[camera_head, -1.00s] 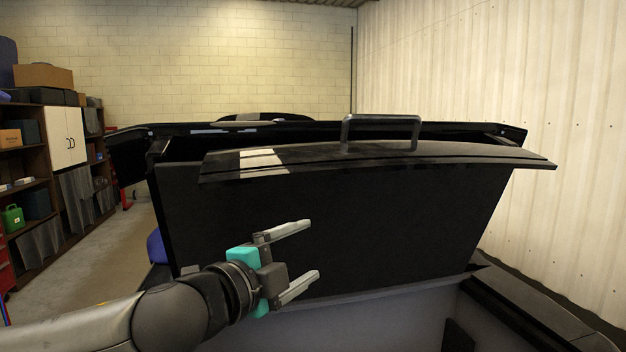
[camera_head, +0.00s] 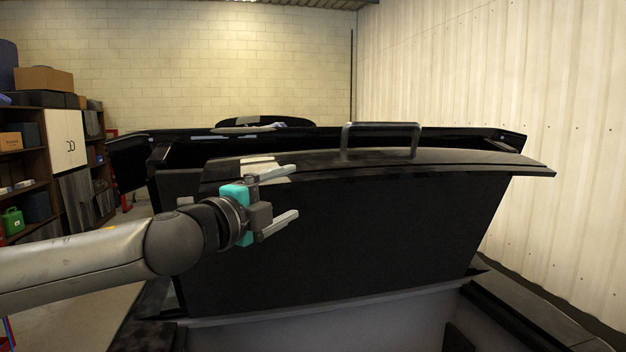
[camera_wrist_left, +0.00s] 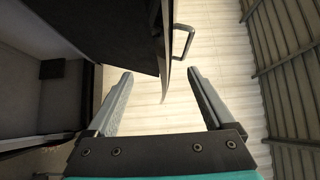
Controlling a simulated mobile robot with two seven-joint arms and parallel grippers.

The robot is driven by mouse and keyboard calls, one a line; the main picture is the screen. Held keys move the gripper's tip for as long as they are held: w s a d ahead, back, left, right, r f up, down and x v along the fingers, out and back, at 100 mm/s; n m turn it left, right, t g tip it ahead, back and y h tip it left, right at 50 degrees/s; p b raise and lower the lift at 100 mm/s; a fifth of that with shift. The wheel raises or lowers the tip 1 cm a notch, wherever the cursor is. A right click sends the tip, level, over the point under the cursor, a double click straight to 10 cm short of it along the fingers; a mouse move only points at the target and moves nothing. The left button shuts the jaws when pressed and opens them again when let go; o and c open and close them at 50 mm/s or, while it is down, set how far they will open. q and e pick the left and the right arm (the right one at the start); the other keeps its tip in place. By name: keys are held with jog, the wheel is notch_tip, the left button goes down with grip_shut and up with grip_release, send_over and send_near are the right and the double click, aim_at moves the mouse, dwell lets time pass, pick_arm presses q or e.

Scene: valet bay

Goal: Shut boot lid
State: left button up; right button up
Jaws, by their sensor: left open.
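The black boot lid (camera_head: 340,225) stands raised at the back of the car, its dark inner face towards me. A grey bar handle (camera_head: 381,127) rises from its upper edge. My left gripper (camera_head: 295,194) is open and empty, in front of the lid's upper left part, below and left of the handle. In the left wrist view the open jaws (camera_wrist_left: 158,88) point past the lid (camera_wrist_left: 110,35), with the handle (camera_wrist_left: 184,38) beyond them. I cannot tell whether a finger touches the lid. My right gripper is not in view.
The open boot (camera_head: 330,325) lies below the lid, with a light grey inside. A corrugated wall (camera_head: 560,130) stands on the right. Shelves with boxes (camera_head: 40,150) and a white cabinet (camera_head: 66,137) stand on the left. Floor shows between shelves and car.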

aim_at(307, 186)
pick_arm(q)
jog(key=p+x, duration=0.1)
jog(key=x, duration=0.8)
jog(key=shift+p, duration=0.4)
jog(key=shift+c, duration=0.2)
grip_shut()
dwell(0.4)
